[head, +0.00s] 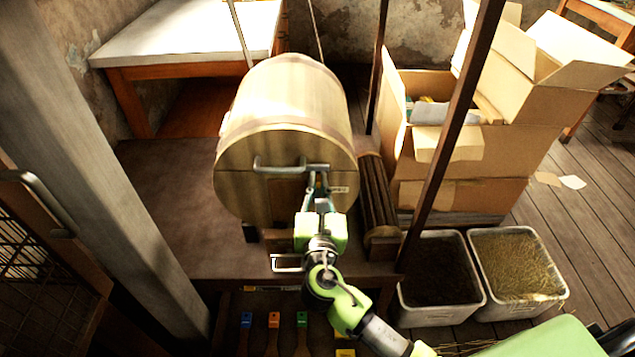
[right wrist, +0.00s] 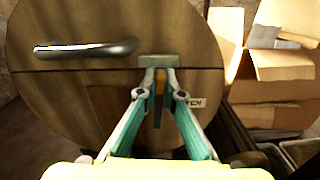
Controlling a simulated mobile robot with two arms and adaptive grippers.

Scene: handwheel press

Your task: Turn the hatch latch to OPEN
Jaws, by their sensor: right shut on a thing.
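A wooden barrel (head: 292,95) lies on its side on a brown bench, its round front facing me. The hatch latch (right wrist: 159,88) is a small upright piece on that front, seen between the fingers in the right wrist view. My right gripper (head: 318,178) reaches up to it from below and is shut on it; the fingers also show in the right wrist view (right wrist: 161,78). They hide most of the latch. A small pale label (right wrist: 190,103), partly covered, ends in "EN" to the right of the fingers. My left gripper is out of view.
A metal bar handle (right wrist: 85,48) is on the barrel front, left of the latch. Dark posts (head: 455,120) stand right of the barrel. Cardboard boxes (head: 460,190) and two filled bins (head: 520,305) stand further right. A grey post (head: 100,170) stands at left.

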